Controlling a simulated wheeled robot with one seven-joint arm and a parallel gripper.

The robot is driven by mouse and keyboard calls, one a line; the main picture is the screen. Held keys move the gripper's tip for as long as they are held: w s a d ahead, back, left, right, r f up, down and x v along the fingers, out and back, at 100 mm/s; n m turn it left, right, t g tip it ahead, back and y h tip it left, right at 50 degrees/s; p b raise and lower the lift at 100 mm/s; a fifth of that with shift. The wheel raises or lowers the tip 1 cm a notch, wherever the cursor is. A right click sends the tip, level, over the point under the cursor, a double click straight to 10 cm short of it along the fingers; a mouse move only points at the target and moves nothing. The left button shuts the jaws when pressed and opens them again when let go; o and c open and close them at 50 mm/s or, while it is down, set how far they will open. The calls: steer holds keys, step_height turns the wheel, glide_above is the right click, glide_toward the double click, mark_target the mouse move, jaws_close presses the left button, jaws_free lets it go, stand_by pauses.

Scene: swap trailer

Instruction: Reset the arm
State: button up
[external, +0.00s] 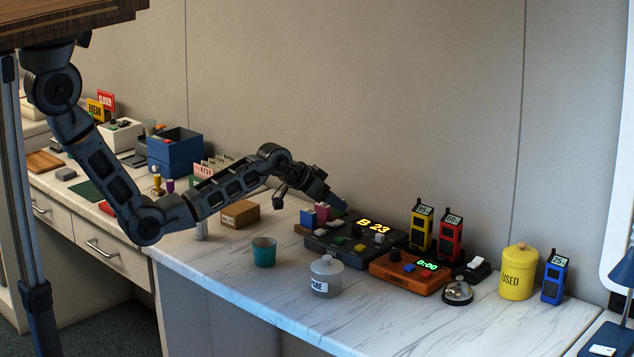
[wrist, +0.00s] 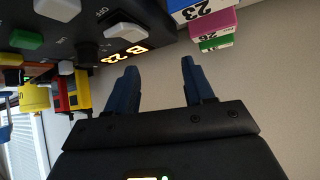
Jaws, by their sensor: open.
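My arm reaches in from the upper left of the external view, with its elbow bent low over the counter. My gripper (external: 338,203) is just above the back of the counter, close to the black console (external: 325,245). In the wrist view my gripper (wrist: 158,75) shows two blue fingers spread apart with nothing between them. The wrist view appears turned upside down. The console's lit display "B 23" (wrist: 124,54) is just left of the fingers there, and the numbered blocks (wrist: 215,25) are at the upper right.
An orange timer box (external: 408,272), a bell (external: 457,292), a teal cup (external: 263,252), a clear jar (external: 326,275) and a yellow canister (external: 517,272) stand on the white counter (external: 225,285). Yellow and red radios (external: 449,235) stand near the wall. The counter's front strip is mostly clear.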

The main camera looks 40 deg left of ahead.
steer(key=s+a+r+n+t+y+p, duration=0.2)
steer(key=s+a+n, duration=0.3)
steer(key=a, duration=0.4)
steer(key=s+a+r+n+t+y+p, duration=0.25)
steer(key=s+a, duration=0.35)
steer(key=a, duration=0.3)
steer(key=s+a+r+n+t+y+p, duration=0.1)
steer(key=s+a+n+t+y+p, duration=0.15)
steer(key=s+a, duration=0.55)
steer(key=s+d+m+h+b, duration=0.1)
steer(key=s+d+m+b, duration=0.1)
steer(key=s, duration=1)
steer(key=s+d+f+m+g+h+b, duration=0.1)
steer(key=s+b, duration=0.4)
steer(key=s, duration=0.7)
steer(key=s+d+f+m+h+b, duration=0.1)
steer(key=s+d+m+b, duration=0.1)
steer(key=s, duration=1)
steer(key=shift+d+m+g+b, duration=0.35)
steer(key=shift+d+b, duration=0.5)
steer(key=shift+b, duration=0.35)
steer(key=shift+o, duration=0.2)
